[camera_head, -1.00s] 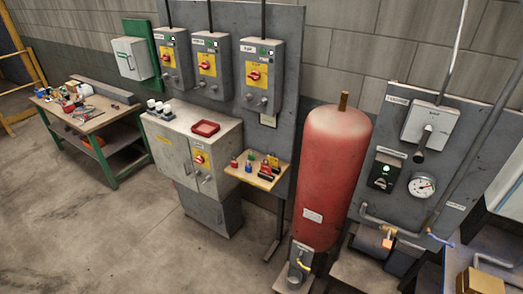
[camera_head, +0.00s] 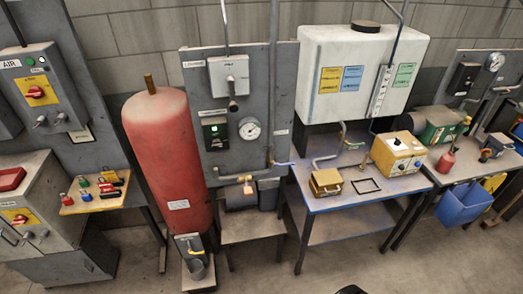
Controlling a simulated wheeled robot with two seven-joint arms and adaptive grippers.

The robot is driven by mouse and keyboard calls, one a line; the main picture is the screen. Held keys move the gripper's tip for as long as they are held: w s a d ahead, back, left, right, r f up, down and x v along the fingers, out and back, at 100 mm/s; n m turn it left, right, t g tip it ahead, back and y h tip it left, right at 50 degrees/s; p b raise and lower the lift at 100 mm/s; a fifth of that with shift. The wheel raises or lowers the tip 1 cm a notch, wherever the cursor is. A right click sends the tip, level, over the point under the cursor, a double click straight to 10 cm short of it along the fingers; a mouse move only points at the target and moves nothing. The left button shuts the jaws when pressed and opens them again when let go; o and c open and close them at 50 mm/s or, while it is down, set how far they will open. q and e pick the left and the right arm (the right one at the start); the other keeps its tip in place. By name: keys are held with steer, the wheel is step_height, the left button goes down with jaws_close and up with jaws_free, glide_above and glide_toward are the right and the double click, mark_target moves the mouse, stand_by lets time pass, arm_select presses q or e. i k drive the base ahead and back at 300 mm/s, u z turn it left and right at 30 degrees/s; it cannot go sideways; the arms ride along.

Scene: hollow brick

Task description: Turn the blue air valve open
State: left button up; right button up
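A small blue valve handle (camera_head: 284,163) shows at the right end of the pipe low on the grey panel (camera_head: 235,175), right of the red tank. It lies roughly level, pointing right; at this size I cannot tell whether the valve is open or closed. A brass-coloured fitting (camera_head: 247,186) sits on the pipework to its left. A round white gauge (camera_head: 250,128) is mounted above, but its reading is too small to make out.
The red tank (camera_head: 168,150) stands left of the panel. A blue-edged table (camera_head: 345,198) to the right holds a yellow box (camera_head: 398,152) and a brass-coloured block (camera_head: 326,182). A blue bin (camera_head: 462,205) is farther right. Floor shows along the front.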

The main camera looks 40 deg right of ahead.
mark_target(284, 164)
steer(key=z, duration=1.65)
